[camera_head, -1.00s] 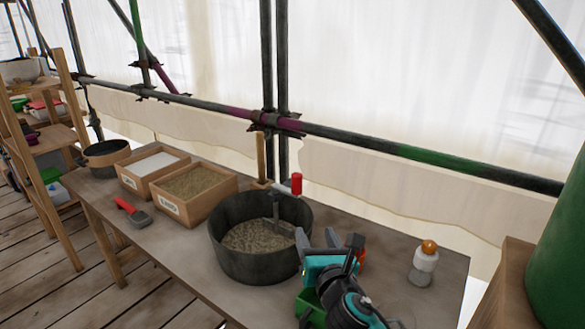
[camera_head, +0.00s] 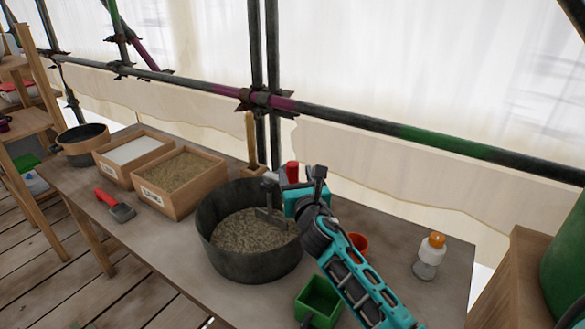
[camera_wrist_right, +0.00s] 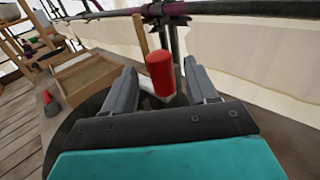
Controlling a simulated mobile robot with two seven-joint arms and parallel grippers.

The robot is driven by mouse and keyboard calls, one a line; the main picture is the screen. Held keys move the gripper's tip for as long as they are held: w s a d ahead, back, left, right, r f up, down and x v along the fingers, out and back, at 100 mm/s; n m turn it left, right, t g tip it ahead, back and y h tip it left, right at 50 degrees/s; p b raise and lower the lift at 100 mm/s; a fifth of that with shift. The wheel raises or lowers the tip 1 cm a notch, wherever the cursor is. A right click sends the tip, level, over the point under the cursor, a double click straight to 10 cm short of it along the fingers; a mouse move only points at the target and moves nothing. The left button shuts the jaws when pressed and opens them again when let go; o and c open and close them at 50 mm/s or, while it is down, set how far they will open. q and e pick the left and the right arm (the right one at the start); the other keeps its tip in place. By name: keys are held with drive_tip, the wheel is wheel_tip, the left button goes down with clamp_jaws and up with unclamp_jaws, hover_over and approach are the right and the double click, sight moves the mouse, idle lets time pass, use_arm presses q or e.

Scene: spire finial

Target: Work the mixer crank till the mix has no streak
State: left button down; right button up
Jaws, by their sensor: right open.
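The mixer is a dark round tub (camera_head: 250,265) on the table, with a grey speckled mix (camera_head: 250,232) in it. I cannot tell from here whether the mix holds streaks. The crank's red handle (camera_head: 292,171) stands upright above the tub's back right rim; it also shows in the right wrist view (camera_wrist_right: 161,73). My right gripper (camera_head: 296,184) is at the handle. In the right wrist view its two grey fingers (camera_wrist_right: 163,90) are apart, one on each side of the red handle, with gaps showing. My left gripper is not in view.
Boxes of sand (camera_head: 178,170) and white powder (camera_head: 133,150) stand left of the tub. A red-handled tool (camera_head: 116,206) lies in front of them. A green container (camera_head: 318,300), an orange cup (camera_head: 357,243) and an orange-capped bottle (camera_head: 430,257) are at right.

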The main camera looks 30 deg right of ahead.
sight(294, 171)
drive_tip(key=shift+x, duration=2.1)
clamp_jaws()
